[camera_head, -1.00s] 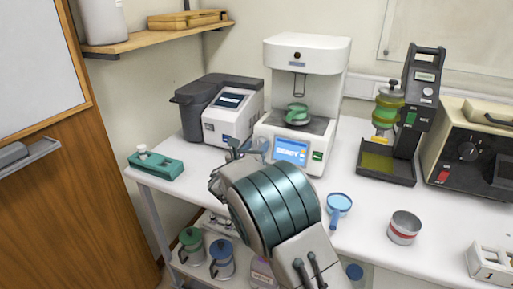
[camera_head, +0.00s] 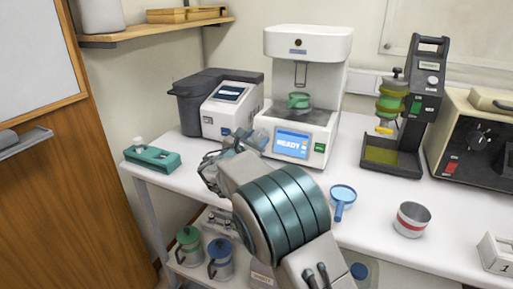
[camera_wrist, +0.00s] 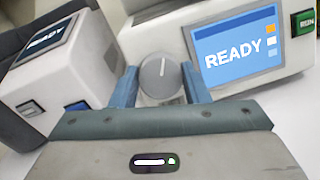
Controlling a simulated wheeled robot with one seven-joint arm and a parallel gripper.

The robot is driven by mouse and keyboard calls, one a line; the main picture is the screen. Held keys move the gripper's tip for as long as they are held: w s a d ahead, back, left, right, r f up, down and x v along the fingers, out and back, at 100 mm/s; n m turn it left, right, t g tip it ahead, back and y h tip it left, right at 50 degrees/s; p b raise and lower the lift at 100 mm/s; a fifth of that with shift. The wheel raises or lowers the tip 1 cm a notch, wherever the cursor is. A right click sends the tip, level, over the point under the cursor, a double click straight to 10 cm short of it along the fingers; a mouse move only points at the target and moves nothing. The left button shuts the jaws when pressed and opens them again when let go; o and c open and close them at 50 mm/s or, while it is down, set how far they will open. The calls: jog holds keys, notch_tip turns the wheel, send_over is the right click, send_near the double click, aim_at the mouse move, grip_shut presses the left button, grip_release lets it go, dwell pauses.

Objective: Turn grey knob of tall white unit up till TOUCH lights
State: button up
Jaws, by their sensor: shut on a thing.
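The tall white unit (camera_head: 307,42) stands on the bench, with a blue screen (camera_head: 293,143) low on its front that reads READY. No TOUCH wording shows on the screen. The grey knob (camera_wrist: 160,78) sits left of the screen in the wrist view, its white pointer line pointing about straight up. My gripper (camera_wrist: 160,88) is shut on the knob, with one blue finger on each side. In the head view my gripper (camera_head: 245,141) is at the unit's lower left front, and the knob is hidden there.
A grey-and-white instrument (camera_head: 222,105) stands close on the left. A green dish (camera_head: 299,101) sits on the unit's platform below a hanging wire frame.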

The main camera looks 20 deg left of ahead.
jog(key=m+b, duration=0.2)
jog(key=m, duration=0.1)
jog(key=m+g+h+b, duration=0.1)
jog(key=m+b, duration=0.1)
jog(key=m, duration=0.1)
jog(key=shift+f+m+h, duration=0.15)
jog(key=shift+m+h, duration=0.15)
jog(key=m+g+b, duration=0.1)
jog(key=m, duration=0.2)
jog(key=m+b, duration=0.1)
jog(key=m, duration=0.2)
jog(key=shift+m+g+b, duration=0.3)
jog(key=shift+g+b, duration=0.05)
jog(key=shift+g, duration=0.05)
jog(key=m+g+b, duration=0.1)
jog(key=m+b, duration=0.1)
jog(key=m, duration=0.3)
jog(key=m+g+y+b, duration=0.1)
jog(key=m+b, duration=0.1)
jog(key=m, duration=0.3)
jog(key=shift+d+m, duration=0.1)
jog(key=shift+m, duration=0.2)
jog(key=shift+r, duration=0.2)
jog(key=o, duration=1)
